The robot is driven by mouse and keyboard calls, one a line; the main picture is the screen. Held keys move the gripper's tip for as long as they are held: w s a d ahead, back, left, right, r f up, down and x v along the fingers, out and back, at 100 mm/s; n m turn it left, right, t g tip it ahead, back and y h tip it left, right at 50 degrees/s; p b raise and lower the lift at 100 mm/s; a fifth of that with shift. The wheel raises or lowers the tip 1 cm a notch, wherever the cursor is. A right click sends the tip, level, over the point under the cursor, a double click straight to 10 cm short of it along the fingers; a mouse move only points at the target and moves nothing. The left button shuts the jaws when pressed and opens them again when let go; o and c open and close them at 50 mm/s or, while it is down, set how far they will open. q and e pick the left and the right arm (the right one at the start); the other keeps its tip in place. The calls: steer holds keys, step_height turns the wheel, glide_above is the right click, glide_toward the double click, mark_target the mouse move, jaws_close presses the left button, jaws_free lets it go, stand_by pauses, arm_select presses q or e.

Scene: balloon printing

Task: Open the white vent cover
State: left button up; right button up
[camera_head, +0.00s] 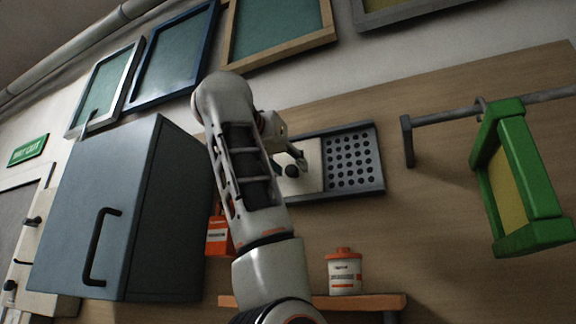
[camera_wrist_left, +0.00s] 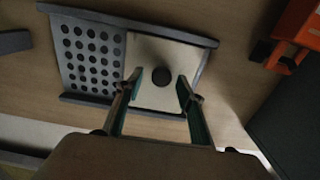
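The white vent cover (camera_head: 314,168) is a pale square panel in a dark grey wall frame, over the left part of a perforated plate (camera_head: 354,158). It also shows in the wrist view (camera_wrist_left: 178,58), with a round black knob (camera_wrist_left: 161,76) on it. My left gripper (camera_wrist_left: 159,86) is open, its two fingers on either side of the knob and apart from it. In the head view the left gripper (camera_head: 294,158) is at the cover, partly hidden by my arm. My right gripper is not in view.
A grey-blue cabinet (camera_head: 130,215) with a black handle stands left of my arm. An orange item (camera_head: 219,235) hangs beside it. A white jar (camera_head: 344,272) stands on an orange shelf (camera_head: 375,302) below. A green frame (camera_head: 517,180) hangs from a rail at right.

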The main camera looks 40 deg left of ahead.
arm_select(q)
steer(key=v, duration=0.7)
steer(key=shift+s, duration=0.2)
stand_by(0.4)
